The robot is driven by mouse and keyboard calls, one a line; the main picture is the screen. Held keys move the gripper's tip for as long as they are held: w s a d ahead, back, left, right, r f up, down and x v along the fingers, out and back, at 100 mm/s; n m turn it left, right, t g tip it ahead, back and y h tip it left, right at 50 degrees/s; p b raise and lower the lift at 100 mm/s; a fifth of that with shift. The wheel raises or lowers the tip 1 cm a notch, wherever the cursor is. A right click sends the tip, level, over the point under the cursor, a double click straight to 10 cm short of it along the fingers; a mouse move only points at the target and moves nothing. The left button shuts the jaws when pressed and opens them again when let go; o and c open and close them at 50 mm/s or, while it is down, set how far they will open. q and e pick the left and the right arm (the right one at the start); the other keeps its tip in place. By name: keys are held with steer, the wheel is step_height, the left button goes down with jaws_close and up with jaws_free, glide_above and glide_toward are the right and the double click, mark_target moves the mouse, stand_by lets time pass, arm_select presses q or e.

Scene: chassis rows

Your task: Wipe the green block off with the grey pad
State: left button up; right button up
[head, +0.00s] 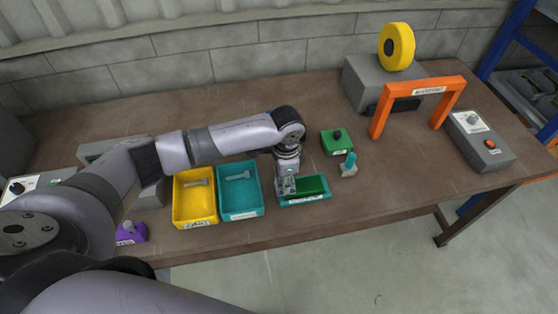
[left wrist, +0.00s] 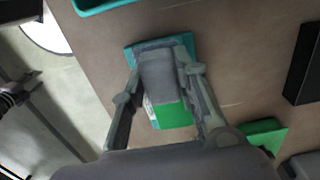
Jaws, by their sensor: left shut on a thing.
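The green block (head: 313,185) lies on a teal base (head: 318,198) near the table's front edge. In the left wrist view the green block (left wrist: 173,117) shows partly, with the teal base (left wrist: 188,41) around it. My left gripper (head: 287,186) points down over the left end of the block. It is shut on the grey pad (left wrist: 158,70), which sits between its two fingers and covers part of the block. I cannot tell whether the pad touches the block. My right gripper does not show.
A yellow bin (head: 194,213) and a teal bin (head: 240,205) stand left of the block. A green box with a black knob (head: 336,142) and a small teal peg (head: 349,163) are behind right. An orange arch (head: 417,91) stands farther right.

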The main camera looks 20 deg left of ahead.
arm_select(q)
step_height(320, 180, up, 2)
steer(key=shift+a+r+p, duration=0.1)
steer(key=shift+r+p, duration=0.05)
steer(key=shift+p, duration=0.25)
steer(key=shift+r+p, duration=0.25)
steer(key=shift+p, duration=0.1)
steer(key=shift+w+d+r+p, duration=0.1)
steer(key=shift+d+r+p, duration=0.05)
steer(key=shift+r+p, duration=0.4)
steer(key=shift+w+d+r+p, duration=0.1)
steer(key=shift+d+r+p, duration=0.05)
steer(key=shift+r+p, duration=0.35)
step_height(320, 180, up, 2)
steer(key=shift+s+a+p, duration=0.1)
steer(key=shift+a+p, duration=0.05)
steer(key=shift+p, duration=0.95)
steer(key=shift+r+p, duration=0.5)
steer(key=shift+r, duration=0.1)
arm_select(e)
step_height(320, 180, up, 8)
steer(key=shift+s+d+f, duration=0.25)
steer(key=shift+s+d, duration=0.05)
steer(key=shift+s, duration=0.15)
arm_select(q)
steer(key=shift+f, duration=0.1)
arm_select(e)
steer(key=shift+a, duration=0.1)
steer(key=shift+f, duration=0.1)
